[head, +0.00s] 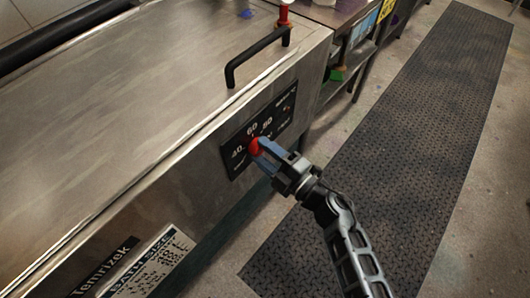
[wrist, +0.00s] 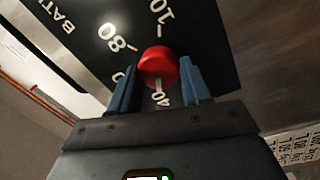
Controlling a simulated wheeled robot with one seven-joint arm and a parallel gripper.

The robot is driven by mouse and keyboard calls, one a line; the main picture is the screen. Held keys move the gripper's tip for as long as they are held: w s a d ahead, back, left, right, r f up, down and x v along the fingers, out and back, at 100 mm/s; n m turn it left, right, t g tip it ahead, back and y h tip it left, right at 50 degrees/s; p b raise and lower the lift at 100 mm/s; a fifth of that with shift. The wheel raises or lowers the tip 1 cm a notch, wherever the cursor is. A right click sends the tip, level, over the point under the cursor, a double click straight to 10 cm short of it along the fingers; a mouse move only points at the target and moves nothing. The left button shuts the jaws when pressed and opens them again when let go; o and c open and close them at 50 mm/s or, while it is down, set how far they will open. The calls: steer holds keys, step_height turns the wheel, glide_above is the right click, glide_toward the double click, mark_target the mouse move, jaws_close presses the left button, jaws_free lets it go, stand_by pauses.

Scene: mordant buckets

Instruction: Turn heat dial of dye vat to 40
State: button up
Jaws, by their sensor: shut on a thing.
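The dye vat (head: 130,110) is a large steel box with a black dial panel (head: 236,165) on its front. The heat dial (head: 255,146) is a red round knob, with 40, 60 and 80 printed around it. My gripper (head: 262,150) is at the knob, and its blue fingers are shut on it. In the wrist view the red knob (wrist: 158,66) sits between the two fingertips (wrist: 158,85). A short white mark shows at the knob's lower edge, just by the 40; I cannot tell whether it is the pointer or a printed tick. The 60 is partly hidden by the left finger.
A black bar handle (head: 257,57) stands on the vat's top near the panel. A printed label (head: 155,265) is on the vat's front. A shelf with items (head: 360,30) stands beyond the vat. A dark textured floor mat (head: 410,130) lies clear to the right.

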stand_by(0.3)
steer(key=o, duration=1.1)
steer(key=shift+c, duration=0.2)
steer(key=v, duration=0.8)
steer(key=s+d+r+m+t+h, duration=0.1)
steer(key=s+d+r+m+h, duration=0.3)
steer(key=s+m, duration=0.4)
steer(key=s+d+r+m+t+h, duration=0.1)
steer(key=s+d+r+m+h, duration=0.4)
steer(key=s, duration=0.8)
steer(key=s+d+r+m+h, duration=0.5)
steer(key=s+d+r+m, duration=0.3)
steer(key=s+m, duration=0.2)
steer(key=shift+s+m+t, duration=0.4)
steer(key=shift+s, duration=0.1)
